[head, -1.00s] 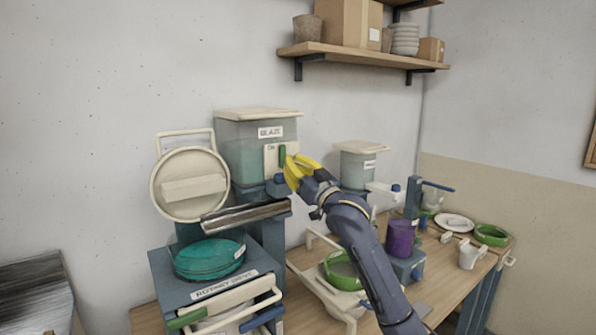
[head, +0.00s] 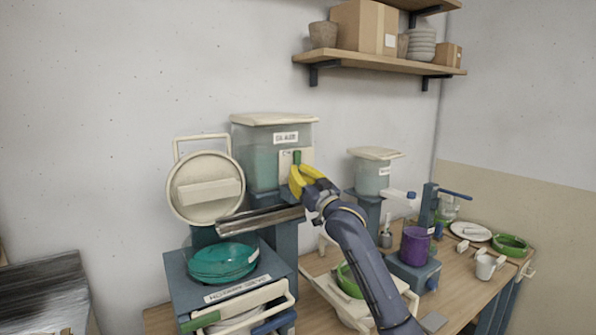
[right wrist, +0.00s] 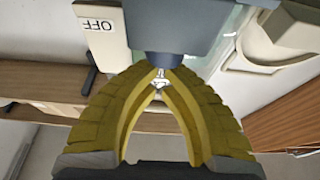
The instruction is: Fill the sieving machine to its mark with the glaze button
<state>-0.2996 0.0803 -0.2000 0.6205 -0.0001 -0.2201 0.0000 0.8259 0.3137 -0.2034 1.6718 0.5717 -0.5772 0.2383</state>
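The sieving machine (head: 232,293) is a blue box at the lower left with a clear bowl of teal liquid (head: 222,262) on top. Its round cream lid (head: 205,187) stands raised behind the bowl. I cannot make out the fill mark. The glaze tank (head: 256,160) stands behind, with a metal chute (head: 262,219) sloping toward the bowl. The green glaze button (head: 297,157) is on a cream panel at the tank's front. My right gripper (head: 299,179) is just below it, yellow fingertips together; contact is unclear. The right wrist view shows the OFF label (right wrist: 98,25). My left gripper is out of view.
A smaller tank (head: 372,178), a purple container (head: 415,246) and a green-rimmed sieve (head: 349,280) stand to the right on the wooden table. A white mug (head: 486,267) and a green bowl (head: 511,246) are at the far right. A shelf (head: 380,62) hangs above.

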